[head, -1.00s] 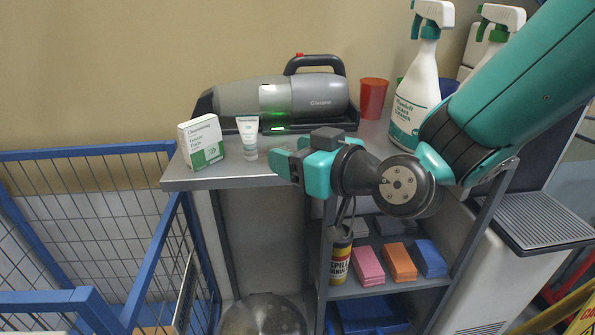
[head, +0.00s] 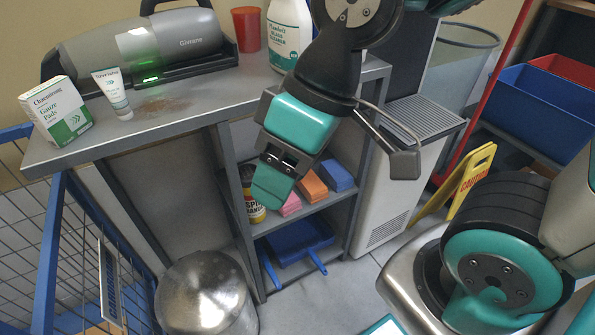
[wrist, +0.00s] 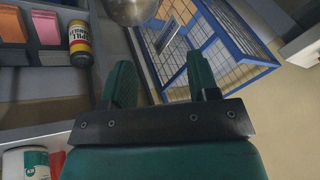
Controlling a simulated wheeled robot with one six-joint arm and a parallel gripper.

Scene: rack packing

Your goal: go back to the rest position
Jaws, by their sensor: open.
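My gripper (head: 275,172) hangs in front of the grey shelf unit in the head view, pointing down and clear of the shelves. In the wrist view its two green fingers (wrist: 164,88) stand apart with nothing between them. My gripper is open and empty.
The grey shelf unit (head: 190,118) bears a handheld vacuum (head: 165,45), a gauze box (head: 57,110), a white tube (head: 112,92), a red cup (head: 246,29) and a spray bottle (head: 289,35). A steel bin (head: 205,290) and blue wire cage (head: 50,240) stand near. A yellow caution sign (head: 470,180) stands right.

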